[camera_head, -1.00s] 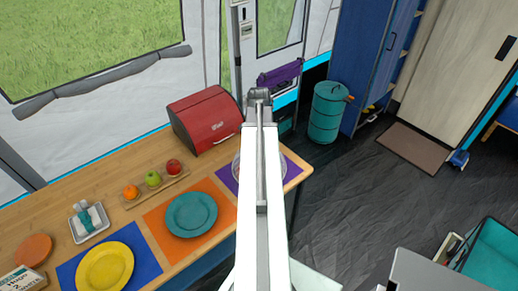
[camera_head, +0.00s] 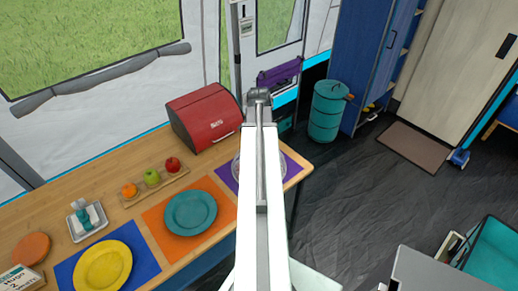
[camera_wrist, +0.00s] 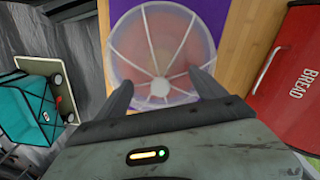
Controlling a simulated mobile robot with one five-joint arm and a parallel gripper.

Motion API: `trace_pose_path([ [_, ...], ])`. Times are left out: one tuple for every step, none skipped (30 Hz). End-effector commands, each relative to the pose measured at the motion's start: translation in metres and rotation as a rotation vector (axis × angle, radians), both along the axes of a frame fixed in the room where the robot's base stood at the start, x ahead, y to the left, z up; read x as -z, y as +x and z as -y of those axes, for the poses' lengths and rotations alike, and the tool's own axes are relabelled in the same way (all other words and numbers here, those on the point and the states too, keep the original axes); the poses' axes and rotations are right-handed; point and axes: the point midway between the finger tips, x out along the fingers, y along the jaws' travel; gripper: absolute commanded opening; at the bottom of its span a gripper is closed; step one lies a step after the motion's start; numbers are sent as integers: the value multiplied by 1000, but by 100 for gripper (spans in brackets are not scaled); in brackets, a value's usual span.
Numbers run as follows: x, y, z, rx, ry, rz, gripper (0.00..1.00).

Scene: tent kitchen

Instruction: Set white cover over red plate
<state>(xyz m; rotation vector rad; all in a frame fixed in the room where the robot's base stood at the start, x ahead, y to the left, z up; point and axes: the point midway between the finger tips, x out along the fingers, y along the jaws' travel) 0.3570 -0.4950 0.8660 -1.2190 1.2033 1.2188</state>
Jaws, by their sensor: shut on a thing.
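The white cover (camera_wrist: 133,52) is a round, see-through dome with white ribs, in the wrist view over the purple mat. My gripper (camera_wrist: 161,82) is shut on the cover, with one dark finger at each side of its near part. A reddish tint shows through the cover, and the red plate itself is not clearly seen. I cannot tell whether the cover touches the mat or a plate. In the head view my arm hides most of the cover and the gripper; only the cover's rim (camera_head: 236,168) shows beside the arm.
The purple mat (camera_head: 293,163) lies at the table's right end. A red bread box (camera_head: 207,118) stands behind it. A teal plate (camera_head: 190,212) on an orange mat and a yellow plate (camera_head: 103,266) on a blue mat are to the left. A fruit tray (camera_head: 132,201) lies behind them.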

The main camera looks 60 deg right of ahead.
Motion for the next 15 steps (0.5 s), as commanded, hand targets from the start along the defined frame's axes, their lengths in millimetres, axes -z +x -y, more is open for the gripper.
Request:
trace_pose_path([
  [0,0,0,0,0,0,16],
  [0,0,0,0,0,0,16],
  [0,0,0,0,0,0,16],
  [0,0,0,0,0,0,16],
  [0,0,0,0,0,0,16],
  [0,0,0,0,0,0,16],
  [0,0,0,0,0,0,16],
  [1,0,0,0,0,0,16],
  [2,0,0,0,0,0,16],
  [3,0,0,0,0,0,16],
  [4,0,0,0,0,0,16],
  [5,0,0,-1,0,0,16],
  [6,0,0,-1,0,0,16],
  [8,0,0,-1,0,0,16],
  [9,0,0,-1,0,0,16],
])
